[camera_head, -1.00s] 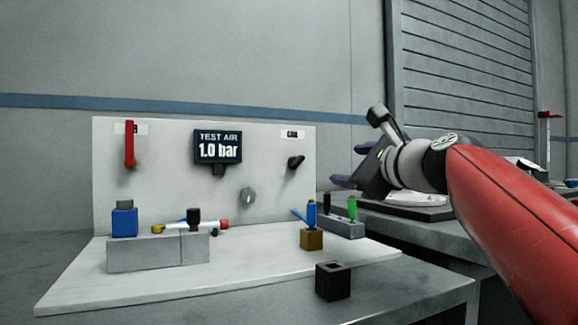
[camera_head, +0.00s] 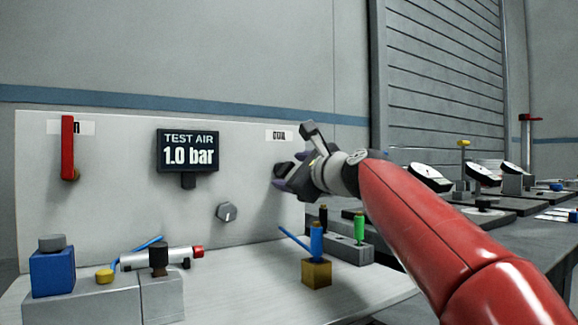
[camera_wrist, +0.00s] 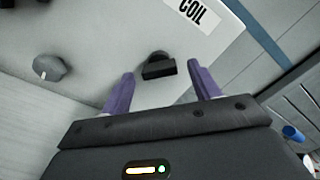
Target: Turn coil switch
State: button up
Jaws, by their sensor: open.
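The coil switch (camera_head: 282,169) is a black knob on the upright white panel, below a small label (camera_head: 279,135). In the wrist view the label reads COIL (camera_wrist: 193,12), and the black switch (camera_wrist: 158,66) shows its raised bar. My gripper (camera_head: 287,179) is at the panel in front of the switch and partly hides it. In the wrist view my gripper (camera_wrist: 161,70) is open, with one purple finger to each side of the switch. I cannot tell whether the fingers touch it.
The panel also carries a red lever (camera_head: 68,148), a TEST AIR display reading 1.0 bar (camera_head: 188,151) and a grey knob (camera_head: 227,212). Below stand a blue block (camera_head: 52,272), a brass block with a blue fitting (camera_head: 316,273) and a green-topped fitting (camera_head: 360,228).

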jog(key=shift+w+a, duration=0.4)
jog(key=shift+w, duration=0.15)
jog(key=c, duration=1)
jog(key=shift+n, duration=0.3)
jog(key=n, duration=0.4)
jog(key=shift+b, duration=0.35)
jog(key=shift+n+b, duration=0.4)
jog(key=shift+n, duration=1.7)
